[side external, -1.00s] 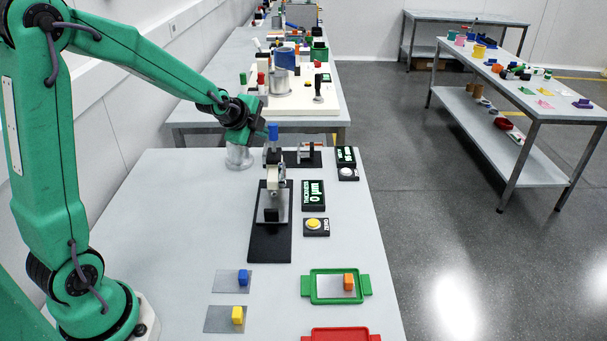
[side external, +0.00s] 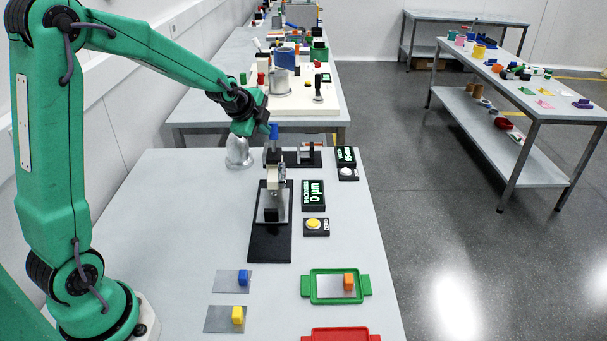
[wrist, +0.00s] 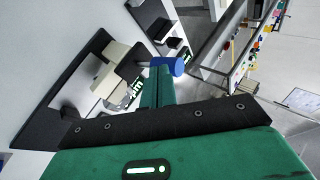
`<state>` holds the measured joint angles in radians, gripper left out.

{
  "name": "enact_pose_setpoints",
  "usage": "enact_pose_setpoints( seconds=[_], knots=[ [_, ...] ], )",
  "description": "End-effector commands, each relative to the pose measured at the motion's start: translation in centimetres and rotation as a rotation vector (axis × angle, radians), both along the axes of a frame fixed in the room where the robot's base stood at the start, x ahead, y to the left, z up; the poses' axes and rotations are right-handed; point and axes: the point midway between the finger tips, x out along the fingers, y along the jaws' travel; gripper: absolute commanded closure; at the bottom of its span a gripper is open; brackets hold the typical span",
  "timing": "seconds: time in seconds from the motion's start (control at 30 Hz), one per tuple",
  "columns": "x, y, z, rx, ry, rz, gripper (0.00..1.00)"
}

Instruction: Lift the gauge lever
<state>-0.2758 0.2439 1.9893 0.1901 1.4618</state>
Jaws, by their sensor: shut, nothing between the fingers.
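The thickness gauge (side external: 273,202) has a pale body on a long black base near the middle of the table. Its lever (side external: 273,131) has a blue end and stands up at the gauge's far side. In the wrist view the blue lever end (wrist: 178,66) is at the tip of my green fingers, beside or just beyond them; I cannot tell if they touch. My gripper (side external: 264,130) is shut and empty, reaching down from the left to the lever. The gauge body (wrist: 112,70) lies left of the fingers in the wrist view.
A thickness display (side external: 313,195) and a yellow button (side external: 315,225) sit right of the gauge.

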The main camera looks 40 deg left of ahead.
Motion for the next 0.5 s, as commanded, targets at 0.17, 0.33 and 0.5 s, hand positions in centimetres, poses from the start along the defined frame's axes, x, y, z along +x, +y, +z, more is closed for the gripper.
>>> enact_pose_setpoints(
  seconds=[0.17,0.33,0.5],
  knots=[
    [1.4,1.5,0.0,-0.004,0.023,0.017,1.0],
    [2.0,2.0,0.0,0.0,0.024,0.018,1.0],
    [2.0,2.1,0.0,0.0,0.023,0.018,1.0]
  ],
)
